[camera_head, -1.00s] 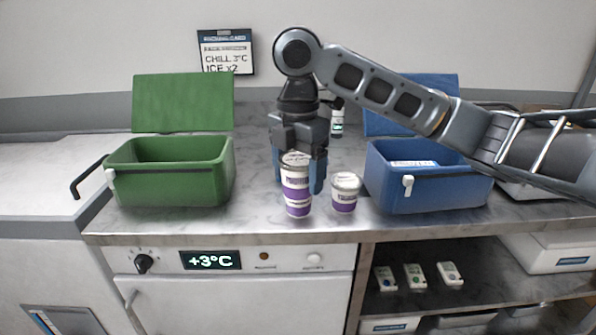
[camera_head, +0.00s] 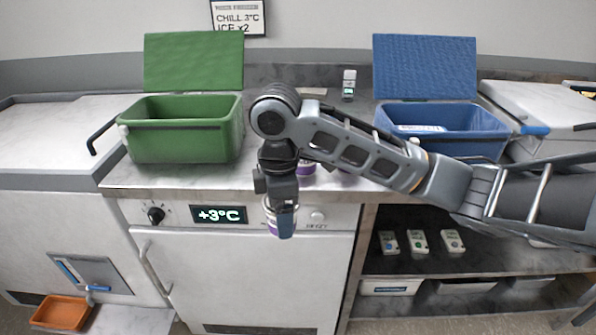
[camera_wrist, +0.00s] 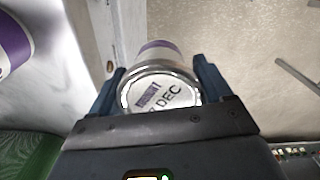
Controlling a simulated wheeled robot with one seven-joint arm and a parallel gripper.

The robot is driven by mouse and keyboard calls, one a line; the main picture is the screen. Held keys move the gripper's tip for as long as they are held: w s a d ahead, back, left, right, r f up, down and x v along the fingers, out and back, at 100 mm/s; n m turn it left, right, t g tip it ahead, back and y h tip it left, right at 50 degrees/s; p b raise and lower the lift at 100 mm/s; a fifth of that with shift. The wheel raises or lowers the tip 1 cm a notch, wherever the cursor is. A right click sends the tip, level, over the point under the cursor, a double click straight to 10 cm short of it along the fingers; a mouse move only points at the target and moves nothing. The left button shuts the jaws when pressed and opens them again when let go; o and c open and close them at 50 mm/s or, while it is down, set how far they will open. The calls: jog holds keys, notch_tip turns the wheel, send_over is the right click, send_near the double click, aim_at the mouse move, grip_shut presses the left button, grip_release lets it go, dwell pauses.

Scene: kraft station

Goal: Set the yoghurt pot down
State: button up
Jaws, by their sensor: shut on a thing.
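The yoghurt pot is white and purple, with a white lid that carries a purple label and the letters "DEC". In the wrist view the pot (camera_wrist: 160,92) stands between both fingers of my gripper, lid toward the camera. In the head view my gripper (camera_head: 281,230) points down in front of the fridge door, below the counter's front edge. It is shut on the pot, which shows only in part there (camera_head: 271,217). Another white and purple pot (camera_head: 307,169) is on the counter behind my arm, mostly hidden. A purple-striped pot also shows at the wrist view's upper left (camera_wrist: 12,42).
An open green cool box (camera_head: 180,140) stands on the counter (camera_head: 150,181) at left, an open blue one (camera_head: 440,120) at right. The fridge display (camera_head: 219,214) reads +3°C. Bare counter shows between the boxes.

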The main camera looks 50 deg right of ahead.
jog(key=w+a+f+m, duration=0.1)
jog(key=a+f+m, duration=0.4)
jog(key=f, duration=0.4)
jog(key=w+a+f+m, duration=0.1)
jog(key=a+f+m, duration=0.4)
jog(key=a+f, duration=0.3)
jog(key=shift+w+f, duration=0.15)
jog(key=shift+f, duration=1.15)
